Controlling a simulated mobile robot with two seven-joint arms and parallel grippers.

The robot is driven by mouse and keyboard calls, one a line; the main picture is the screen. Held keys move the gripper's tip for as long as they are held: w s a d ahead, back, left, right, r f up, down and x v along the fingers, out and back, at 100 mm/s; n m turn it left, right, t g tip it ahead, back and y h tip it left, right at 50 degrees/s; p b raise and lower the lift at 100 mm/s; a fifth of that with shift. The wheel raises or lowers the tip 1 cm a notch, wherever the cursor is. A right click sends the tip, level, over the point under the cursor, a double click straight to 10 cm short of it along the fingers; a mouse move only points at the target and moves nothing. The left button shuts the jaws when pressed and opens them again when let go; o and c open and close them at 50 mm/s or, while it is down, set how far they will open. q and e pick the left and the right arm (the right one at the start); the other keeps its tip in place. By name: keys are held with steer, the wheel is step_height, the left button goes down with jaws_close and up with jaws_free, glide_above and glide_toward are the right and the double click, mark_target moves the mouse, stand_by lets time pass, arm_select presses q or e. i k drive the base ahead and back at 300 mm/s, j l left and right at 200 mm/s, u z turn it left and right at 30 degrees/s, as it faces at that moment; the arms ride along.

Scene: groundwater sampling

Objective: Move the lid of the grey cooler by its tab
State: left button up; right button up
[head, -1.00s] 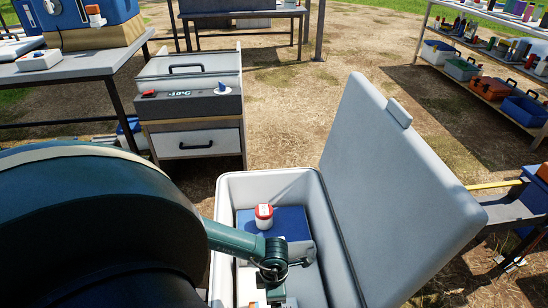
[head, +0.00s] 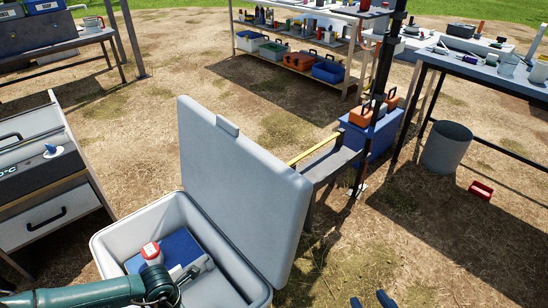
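The grey cooler (head: 111,246) stands open at the lower left in the head view. Its lid (head: 238,188) is raised at a steep tilt along the cooler's right side. The tab (head: 228,126) is a small light block on the lid's upper edge. My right gripper (head: 371,300) shows only as two blue fingertips, spread apart with nothing between them. It is at the bottom edge, right of the lid and clear of it. The rest of it is cut off by the frame.
A white jar with a red cap (head: 152,252) stands on a blue block (head: 176,247) inside the cooler. A low stand with a yellow bar (head: 312,148) is behind the lid.

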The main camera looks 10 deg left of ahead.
mark_target(259, 203)
steer(key=k, duration=0.85)
